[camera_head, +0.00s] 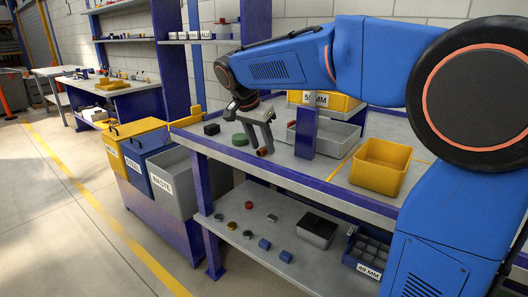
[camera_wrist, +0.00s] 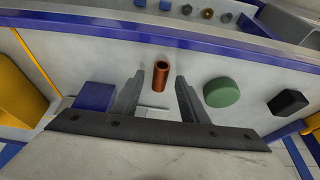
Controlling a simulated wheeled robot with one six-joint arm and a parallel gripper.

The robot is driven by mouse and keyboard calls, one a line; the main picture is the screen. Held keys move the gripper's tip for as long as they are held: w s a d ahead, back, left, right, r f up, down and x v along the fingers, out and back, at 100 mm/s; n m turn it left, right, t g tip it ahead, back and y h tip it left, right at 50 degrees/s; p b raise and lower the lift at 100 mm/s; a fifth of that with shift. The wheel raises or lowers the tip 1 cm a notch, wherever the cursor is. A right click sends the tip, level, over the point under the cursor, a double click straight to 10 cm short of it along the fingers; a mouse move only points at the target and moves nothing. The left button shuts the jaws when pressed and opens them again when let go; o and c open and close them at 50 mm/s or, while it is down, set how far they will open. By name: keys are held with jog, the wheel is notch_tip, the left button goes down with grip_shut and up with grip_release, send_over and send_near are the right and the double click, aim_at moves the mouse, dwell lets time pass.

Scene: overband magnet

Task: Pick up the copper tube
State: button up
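The copper tube (camera_head: 263,152) is a small orange-brown cylinder on the grey top of the workbench (camera_head: 330,172), close to its blue front edge. In the wrist view the tube (camera_wrist: 160,76) shows its open end and lies beyond the fingertips, in line with the gap between them. My gripper (camera_head: 258,134) is over the bench, just above and beside the tube in the head view. Whether a finger touches the tube cannot be told.
A green disc (camera_head: 240,140) and a black block (camera_head: 211,129) lie left of the gripper. A blue post (camera_head: 306,133), a grey tray (camera_head: 340,134) and a yellow bin (camera_head: 380,167) stand to the right. The lower shelf (camera_head: 262,235) holds small parts.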

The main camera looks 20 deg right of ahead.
jog(key=shift+d+f, duration=0.1)
jog(key=shift+f, duration=0.2)
jog(key=shift+c, duration=0.6)
grip_shut()
